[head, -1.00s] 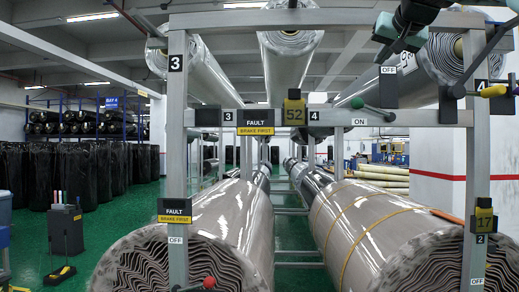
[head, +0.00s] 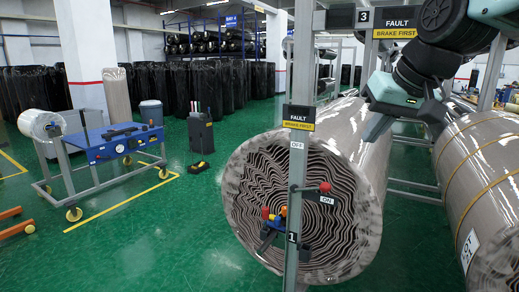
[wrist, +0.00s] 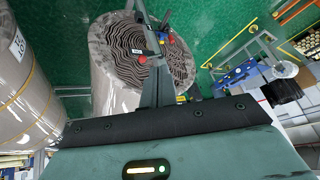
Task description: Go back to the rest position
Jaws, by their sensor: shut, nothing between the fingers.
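My gripper (head: 376,128) hangs at the upper right of the head view, in front of the large wrapped roll and right of the rack post. Its teal body and dark wrist joints show above it. In the wrist view my gripper (wrist: 157,86) points away from the camera, its fingers together with nothing held. The wrapped roll (head: 345,130), with a wavy layered end, lies on the rack behind the grey post (head: 298,185). The roll also shows in the wrist view (wrist: 112,82).
The post carries a FAULT / BRAKE FIRST sign (head: 299,117) and a red-knobbed lever (head: 324,188). A second wrapped roll (head: 485,165) lies at right. A blue-topped trolley (head: 122,143) stands at left. A dark bin (head: 200,133) stands mid-floor. Green floor (head: 170,250) is clear at front left.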

